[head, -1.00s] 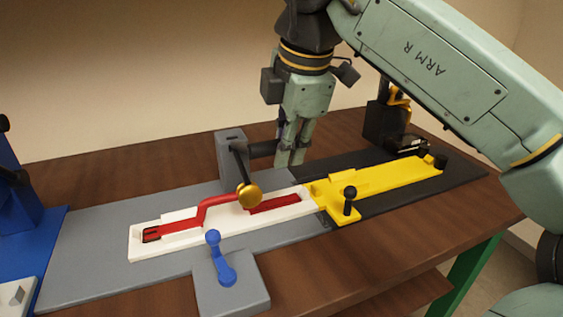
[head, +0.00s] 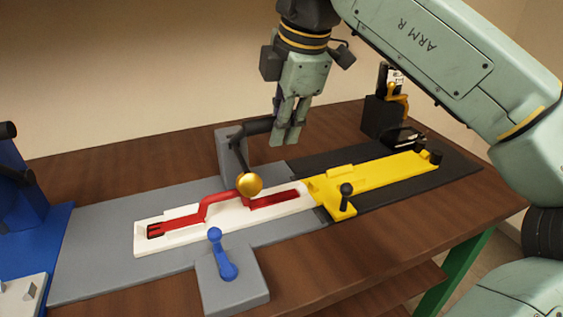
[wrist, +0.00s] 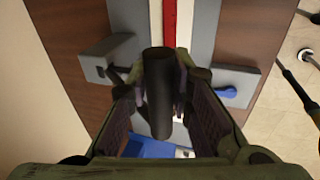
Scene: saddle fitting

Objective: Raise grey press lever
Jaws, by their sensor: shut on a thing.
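The grey press (head: 229,158) stands at the back of the grey plate. Its dark lever (head: 258,126) sticks out to the right and tilts slightly upward. A gold ball (head: 249,184) on a dark rod hangs over the red piece (head: 215,203) in the white tray (head: 170,242); I cannot tell whether they touch. My gripper (head: 285,135) is above the plate, shut on the lever's outer end. In the wrist view, the black lever handle (wrist: 157,85) lies between the fingers. The fingers hide the lever's end in the head view.
A blue lever (head: 220,255) stands on a grey block in front of the tray. A yellow slide (head: 385,178) with black knobs lies to the right. A blue fixture (head: 30,220) is at the left edge. Bare wood lies along the back of the table.

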